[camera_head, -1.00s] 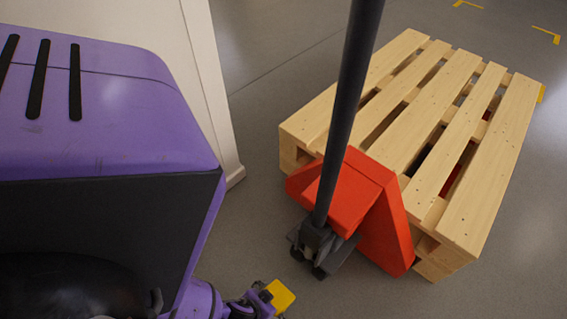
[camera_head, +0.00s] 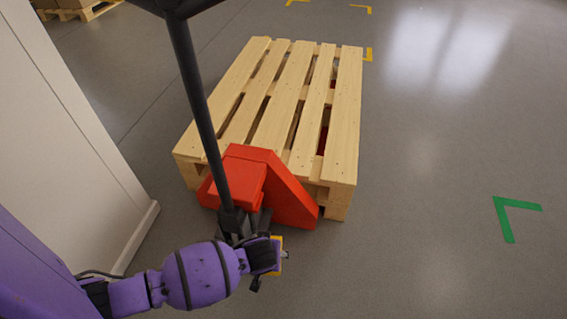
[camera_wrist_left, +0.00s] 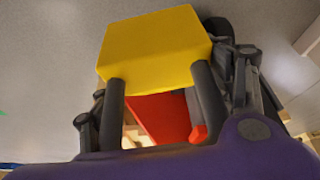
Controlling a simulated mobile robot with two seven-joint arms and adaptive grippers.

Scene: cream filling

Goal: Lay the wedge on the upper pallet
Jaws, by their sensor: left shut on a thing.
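The yellow wedge (camera_wrist_left: 155,47) is a block held at the fingertips of my left gripper (camera_wrist_left: 160,85) in the left wrist view. In the head view, my left gripper (camera_head: 270,256) hides most of the wedge (camera_head: 278,265); only a yellow edge shows. The gripper is shut on it, in front of the red pallet truck and near the foot of its handle. A slatted wooden pallet (camera_head: 285,97) rests on the truck, beyond the gripper, and its top is bare. Whether a second pallet lies under it I cannot tell. My right gripper is out of view.
The red pallet truck (camera_head: 285,195) has a tall dark handle (camera_head: 200,105) rising between my view and the pallet. A pale cabinet or wall (camera_head: 70,140) stands at left. More pallets (camera_head: 85,10) lie far left. Grey floor with a green corner mark (camera_head: 508,210) is clear at right.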

